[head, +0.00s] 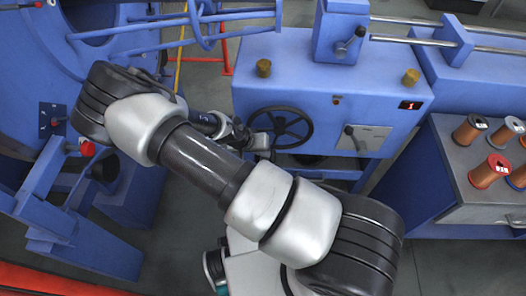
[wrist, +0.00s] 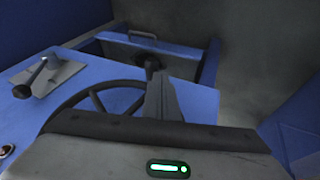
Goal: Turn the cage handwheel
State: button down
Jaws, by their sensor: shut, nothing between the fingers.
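The cage handwheel (head: 281,128) is a dark spoked wheel on the front of the blue machine housing, below its top edge. My gripper (head: 264,143) is at the lower left of the wheel, close to its rim. In the wrist view the wheel (wrist: 98,98) shows as a dark rim with spokes, partly hidden by my gripper body. My gripper fingers (wrist: 161,92) are shut and overlap the right side of the wheel there. Nothing is seen held between them. Whether they touch the rim or a spoke I cannot tell.
A lever on a pale plate (head: 364,139) is right of the wheel, and a red display (head: 411,105) is above it. A bench with copper spools (head: 470,130) stands at the right. The blue strander frame (head: 85,215) is at the left. Grey floor lies between.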

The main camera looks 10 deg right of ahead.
jog(key=shift+s+d+f+h, duration=0.2)
jog(key=shift+d+f+h, duration=0.15)
jog(key=shift+d, duration=0.15)
jog(key=shift+s+d+f+h, duration=0.25)
jog(key=shift+d+h, duration=0.1)
jog(key=shift+d, duration=0.15)
jog(key=shift+w+a, duration=0.15)
